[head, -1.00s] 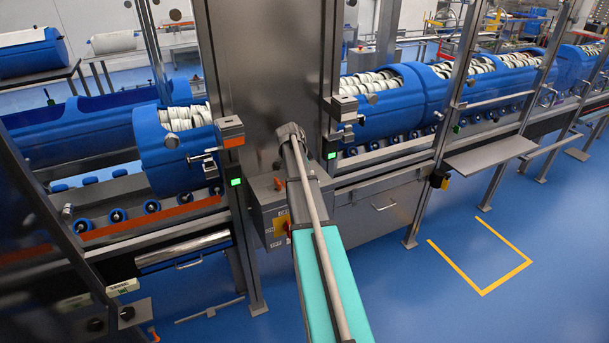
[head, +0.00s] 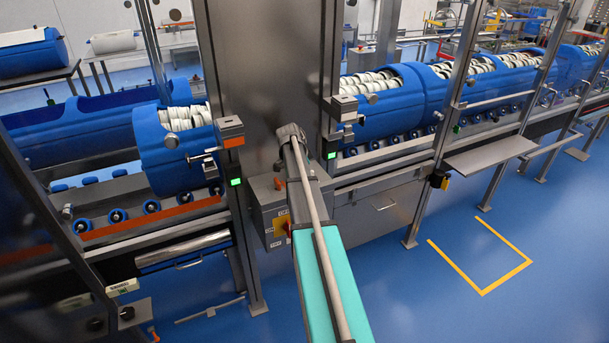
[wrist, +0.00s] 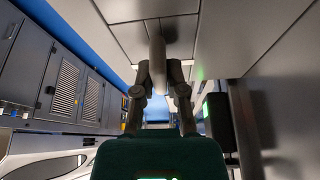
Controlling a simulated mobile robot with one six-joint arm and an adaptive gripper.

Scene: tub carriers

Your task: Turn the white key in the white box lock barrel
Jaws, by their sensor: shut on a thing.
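In the wrist view my gripper (wrist: 160,78) has its two fingers closed on a narrow pale piece, which looks like the white key (wrist: 157,52). Its far end lies against grey panels, and I cannot make out a lock barrel or how far the key is turned. In the head view my arm reaches to the wide steel column; the fingers and key are hidden there. A small box with a white band (head: 344,104) sits on the column's right side.
Blue tubs (head: 380,112) filled with white rings stand in rows on roller frames on both sides. A steel shelf (head: 490,157) juts out at right. Blue floor (head: 400,290) is open in front.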

